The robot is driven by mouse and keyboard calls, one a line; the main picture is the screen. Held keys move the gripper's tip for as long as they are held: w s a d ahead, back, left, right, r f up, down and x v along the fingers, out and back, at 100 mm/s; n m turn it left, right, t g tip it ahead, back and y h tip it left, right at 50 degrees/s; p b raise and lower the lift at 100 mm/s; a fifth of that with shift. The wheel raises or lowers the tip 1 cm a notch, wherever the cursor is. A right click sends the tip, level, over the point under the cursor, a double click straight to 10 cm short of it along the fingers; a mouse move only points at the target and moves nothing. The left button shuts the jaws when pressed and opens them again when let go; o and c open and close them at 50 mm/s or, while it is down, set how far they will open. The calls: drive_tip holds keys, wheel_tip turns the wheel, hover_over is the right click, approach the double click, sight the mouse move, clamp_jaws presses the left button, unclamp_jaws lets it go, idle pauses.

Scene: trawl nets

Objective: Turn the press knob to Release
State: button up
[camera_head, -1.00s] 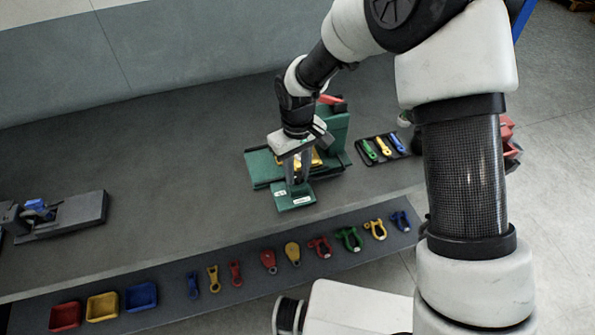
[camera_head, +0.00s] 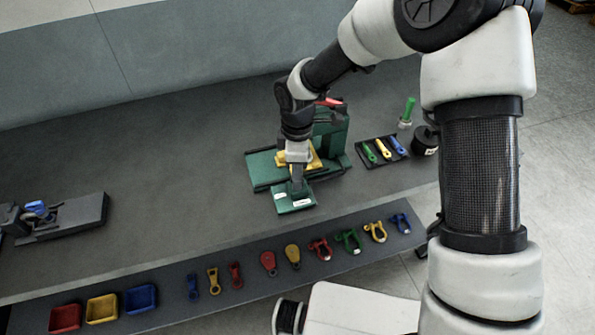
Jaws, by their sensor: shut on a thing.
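The green press (camera_head: 331,133) stands on the grey bench with a yellow block (camera_head: 313,160) on its bed and a red part (camera_head: 331,102) at its top. A green control panel (camera_head: 284,205) with white labels (camera_head: 301,202) juts from its front. My gripper (camera_head: 297,185) points down over this panel and is shut on the press knob. The knob itself is hidden by the fingers, so its setting cannot be read. The label words are too small to read.
A black mat (camera_head: 381,151) with green, yellow and blue tools lies right of the press. A green-handled item (camera_head: 408,112) and a dark round pot (camera_head: 425,141) stand beyond it. Shackles and trays (camera_head: 102,307) line the front shelf. A grey fixture (camera_head: 66,217) sits far left.

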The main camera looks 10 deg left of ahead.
drive_tip(key=shift+n+p, duration=0.45)
drive_tip(key=shift+n, duration=1.55)
drive_tip(key=o, duration=1.1)
drive_tip(key=shift+c, duration=0.2)
wheel_tip(320, 180, up, 18)
drive_tip(key=shift+f, duration=0.25)
